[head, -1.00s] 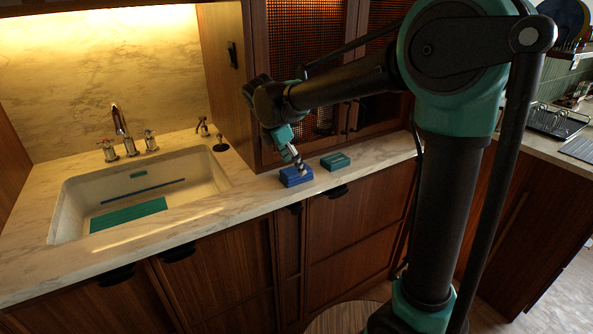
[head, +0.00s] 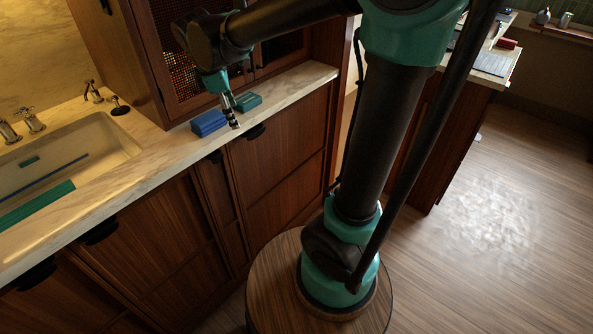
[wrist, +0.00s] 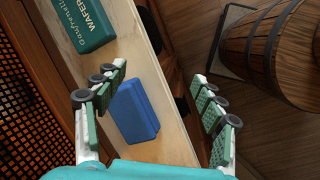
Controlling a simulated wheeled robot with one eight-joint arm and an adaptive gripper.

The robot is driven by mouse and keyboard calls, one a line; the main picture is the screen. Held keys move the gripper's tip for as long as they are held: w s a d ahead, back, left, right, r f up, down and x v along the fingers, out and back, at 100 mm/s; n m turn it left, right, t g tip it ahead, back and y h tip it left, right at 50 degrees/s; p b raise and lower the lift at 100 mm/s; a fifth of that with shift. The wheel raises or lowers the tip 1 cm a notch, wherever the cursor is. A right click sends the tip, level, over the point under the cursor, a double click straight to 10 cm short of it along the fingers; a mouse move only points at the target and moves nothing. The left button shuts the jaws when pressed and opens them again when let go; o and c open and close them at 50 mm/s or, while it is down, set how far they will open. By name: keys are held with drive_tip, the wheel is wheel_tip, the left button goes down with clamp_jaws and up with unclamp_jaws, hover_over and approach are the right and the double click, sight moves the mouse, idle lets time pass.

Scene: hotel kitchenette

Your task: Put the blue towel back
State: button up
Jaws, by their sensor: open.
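The blue towel (head: 208,122) is a folded blue block lying on the marble counter, close to the cabinet. It also shows in the wrist view (wrist: 135,112), between the two fingers but nearer the left one. My gripper (head: 234,113) is just right of the towel in the head view, over the counter's front part. In the wrist view my gripper (wrist: 162,88) is open with nothing held. Whether a finger touches the towel I cannot tell.
A green wafer box (head: 247,101) lies on the counter right of the towel. The sink (head: 100,150) is at left, with a teal strip (head: 38,204) in it. A wooden cabinet (head: 150,60) rises behind the counter. A wooden barrel (wrist: 275,50) stands at right in the wrist view.

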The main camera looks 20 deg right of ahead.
drive_tip(key=s+d+f+m+t+y, duration=0.2)
drive_tip(key=s+d+f+m, duration=1.3)
drive_tip(key=d+f+m, duration=0.1)
drive_tip(key=shift+d+m, duration=0.2)
drive_tip(key=shift+m, duration=0.6)
drive_tip(key=shift+s+f, duration=0.1)
